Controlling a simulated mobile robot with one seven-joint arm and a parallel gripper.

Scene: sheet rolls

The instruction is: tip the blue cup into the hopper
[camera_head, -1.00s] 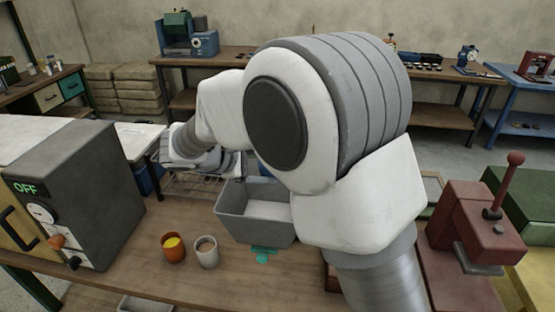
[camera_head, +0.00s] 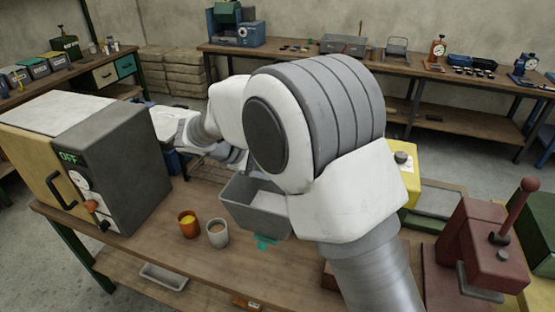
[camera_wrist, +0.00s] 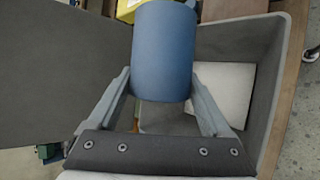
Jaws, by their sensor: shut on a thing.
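The blue cup (camera_wrist: 163,55) is between the fingers of my gripper (camera_wrist: 160,76) in the wrist view. I see its side wall; its mouth and contents cannot be made out. Behind and below the cup is a grey open-topped bin, which looks like the hopper (camera_head: 250,212). Its wall (camera_wrist: 270,85) shows in the wrist view, with a white surface inside. The cup appears over or in front of its opening; the exact height is unclear. In the head view my arm hides the cup and gripper.
An orange cup (camera_head: 188,224) with yellow contents and a pale cup (camera_head: 218,233) stand on the bench (camera_head: 150,228) left of the hopper. A grey oven-like box (camera_head: 125,160) stands left; a red lever press (camera_head: 485,240) stands right.

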